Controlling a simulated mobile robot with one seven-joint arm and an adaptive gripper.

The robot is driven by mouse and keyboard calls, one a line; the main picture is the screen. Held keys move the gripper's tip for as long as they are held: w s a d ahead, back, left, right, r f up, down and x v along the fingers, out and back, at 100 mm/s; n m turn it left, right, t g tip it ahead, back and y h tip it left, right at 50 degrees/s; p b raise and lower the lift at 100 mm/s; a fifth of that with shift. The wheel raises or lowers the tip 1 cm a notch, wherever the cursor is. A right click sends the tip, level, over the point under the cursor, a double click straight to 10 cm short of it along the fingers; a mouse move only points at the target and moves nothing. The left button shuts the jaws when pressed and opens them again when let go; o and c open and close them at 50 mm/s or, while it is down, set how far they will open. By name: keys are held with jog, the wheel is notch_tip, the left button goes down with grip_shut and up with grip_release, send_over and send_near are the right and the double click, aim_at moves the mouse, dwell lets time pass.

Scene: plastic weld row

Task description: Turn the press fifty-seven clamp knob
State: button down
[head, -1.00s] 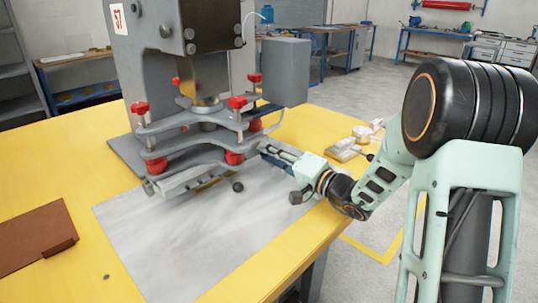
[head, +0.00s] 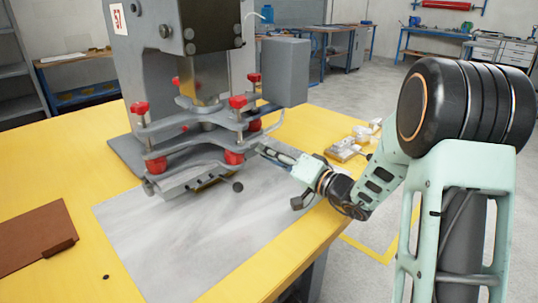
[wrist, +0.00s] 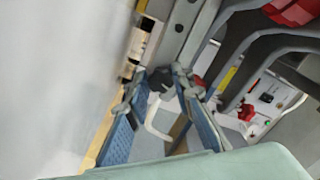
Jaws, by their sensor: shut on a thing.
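The press marked 57 (head: 118,19) stands at the back of the yellow table. Red clamp knobs, such as the front left one (head: 140,108) and the front right one (head: 238,102), top its grey clamp plates (head: 190,148). My gripper (head: 262,151) reaches in from the right to the clamp's right side. In the wrist view its blue-padded fingers (wrist: 160,84) are shut on a small dark knob (wrist: 159,80). In the head view the fingers hide that knob. A black ball knob (head: 238,187) sticks out below the clamp, apart from my gripper.
A grey metal sheet (head: 200,235) covers the table in front of the press. A brown board (head: 35,236) lies at left. Small metal parts (head: 345,149) lie right of the press. A grey box (head: 284,71) hangs above my gripper.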

jog(key=c, duration=1.7)
grip_release()
jog(key=shift+d, duration=0.1)
jog(key=v, duration=1.2)
jog(key=shift+r, duration=0.1)
